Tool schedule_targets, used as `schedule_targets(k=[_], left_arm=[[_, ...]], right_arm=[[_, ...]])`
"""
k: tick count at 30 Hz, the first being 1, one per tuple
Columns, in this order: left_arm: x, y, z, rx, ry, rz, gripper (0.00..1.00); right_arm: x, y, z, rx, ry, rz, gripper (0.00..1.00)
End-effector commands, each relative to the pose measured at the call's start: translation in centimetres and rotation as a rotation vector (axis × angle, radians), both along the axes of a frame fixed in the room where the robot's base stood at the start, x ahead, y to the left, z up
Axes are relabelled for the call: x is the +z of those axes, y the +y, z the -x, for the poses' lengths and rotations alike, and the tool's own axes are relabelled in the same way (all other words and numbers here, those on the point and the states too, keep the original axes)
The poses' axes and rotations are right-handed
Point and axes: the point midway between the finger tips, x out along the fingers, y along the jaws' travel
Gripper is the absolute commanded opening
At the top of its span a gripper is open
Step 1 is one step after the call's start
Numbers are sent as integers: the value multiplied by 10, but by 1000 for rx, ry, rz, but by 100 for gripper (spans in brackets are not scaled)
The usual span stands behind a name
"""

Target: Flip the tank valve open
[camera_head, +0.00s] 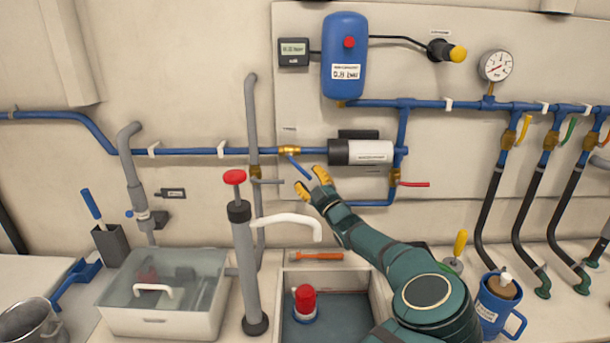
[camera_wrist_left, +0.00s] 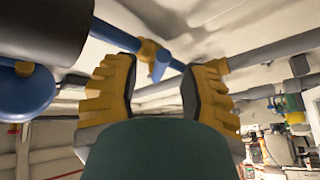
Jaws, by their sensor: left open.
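A brass valve (camera_head: 289,150) with a blue lever (camera_head: 299,166) sits on the blue pipe, left of the pump. The lever slants down and to the right from the valve. My left gripper (camera_head: 312,183), with yellow fingertips, is open just below the lever's lower end. In the left wrist view, its fingers (camera_wrist_left: 158,78) stand apart, with the brass and blue valve (camera_wrist_left: 155,60) beyond and between them. I see nothing held, and whether a finger touches the lever cannot be told. My right gripper is not in view.
A pump (camera_head: 362,151) and a red lever (camera_head: 413,184) are to the right of the valve. A grey hand pump (camera_head: 245,265) with a red knob stands left of the arm. A blue tank (camera_head: 345,55) hangs above. A white bin (camera_head: 165,312) and blue mug (camera_head: 497,305) stand below.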

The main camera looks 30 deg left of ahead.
Motion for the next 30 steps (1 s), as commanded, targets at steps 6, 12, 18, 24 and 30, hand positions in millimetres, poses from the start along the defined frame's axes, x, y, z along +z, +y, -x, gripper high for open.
schedule_targets(k=[6,12,18,24,30], left_arm=[[6,20,-10,1,-1,1,44],[8,23,-12,0,1,1,44],[8,23,-12,0,1,1,40],[8,23,-12,0,0,0,0],[8,23,-12,0,-1,0,0]], right_arm=[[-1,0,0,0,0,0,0],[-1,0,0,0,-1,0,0],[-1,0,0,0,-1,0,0],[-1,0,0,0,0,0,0],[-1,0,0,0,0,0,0]])
